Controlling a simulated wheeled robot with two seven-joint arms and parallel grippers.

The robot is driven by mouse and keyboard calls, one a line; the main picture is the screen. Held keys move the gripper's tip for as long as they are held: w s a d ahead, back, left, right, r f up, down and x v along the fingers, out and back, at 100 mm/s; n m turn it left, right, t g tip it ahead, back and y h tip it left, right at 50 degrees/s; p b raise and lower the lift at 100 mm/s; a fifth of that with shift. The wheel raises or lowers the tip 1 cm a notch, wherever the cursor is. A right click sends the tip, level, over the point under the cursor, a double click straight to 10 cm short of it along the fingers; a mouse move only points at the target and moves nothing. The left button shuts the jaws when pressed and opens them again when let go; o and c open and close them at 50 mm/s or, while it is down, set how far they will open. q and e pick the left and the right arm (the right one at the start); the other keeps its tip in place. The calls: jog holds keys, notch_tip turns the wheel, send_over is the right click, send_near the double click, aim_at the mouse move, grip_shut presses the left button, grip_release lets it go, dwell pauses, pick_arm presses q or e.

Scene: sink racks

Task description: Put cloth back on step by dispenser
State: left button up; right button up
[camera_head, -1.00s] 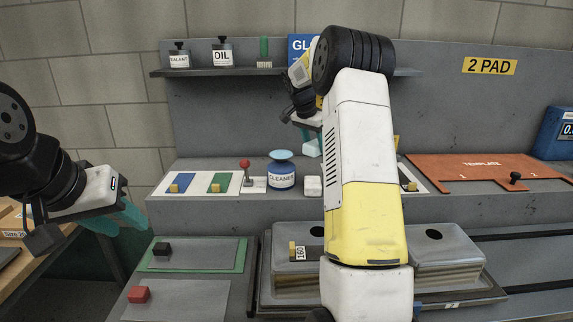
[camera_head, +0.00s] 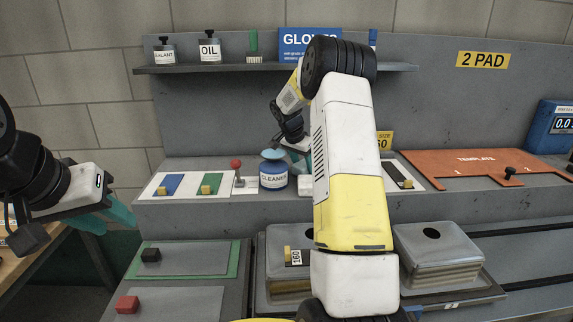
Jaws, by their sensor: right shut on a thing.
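My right gripper (camera_head: 304,160) is low over the back step, just right of the blue dispenser (camera_head: 273,175) labelled CLEANER with its light-blue top. It is shut on the cloth, which is mostly hidden by its fingers and my white-and-yellow forearm. A small white patch (camera_head: 305,186) lies on the step (camera_head: 400,208) below the gripper, right of the dispenser; I cannot tell whether it is a pad or cloth. My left gripper (camera_head: 122,213) is at the left, away from the step, with teal fingers; its opening is unclear.
A red-knobbed lever (camera_head: 237,170) and white panels with blue and green strips (camera_head: 187,185) are left of the dispenser. An orange template (camera_head: 470,168) lies to the right. A shelf (camera_head: 200,68) with bottles is above. Metal blocks (camera_head: 440,255) stand in front.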

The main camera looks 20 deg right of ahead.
jog(key=o, duration=1.3)
jog(key=shift+f, duration=0.1)
jog(key=s+a+r+n, duration=0.1)
jog(key=s+a+r, duration=0.2)
jog(key=r, duration=0.3)
jog(key=s+a+r+n+y, duration=0.1)
jog(key=s+a+r, duration=0.15)
jog(key=r, duration=0.25)
jog(key=s+a+r+n, duration=0.1)
jog(key=s+a+r, duration=0.1)
jog(key=s+r, duration=0.3)
jog(key=s+a+n+t+y, duration=0.1)
jog(key=s+a+n, duration=0.2)
jog(key=s, duration=0.6)
jog(key=s+a+n+t+y, duration=0.1)
jog(key=s+a+n+y, duration=0.1)
jog(key=s+a, duration=0.3)
jog(key=s+a+n+t+y, duration=0.1)
jog(key=s+a+n, duration=0.3)
jog(key=s, duration=0.9)
jog(key=shift+s+a+r+n+t+y, duration=0.3)
jog(key=shift+s+r+t+y, duration=0.1)
jog(key=shift+y, duration=0.2)
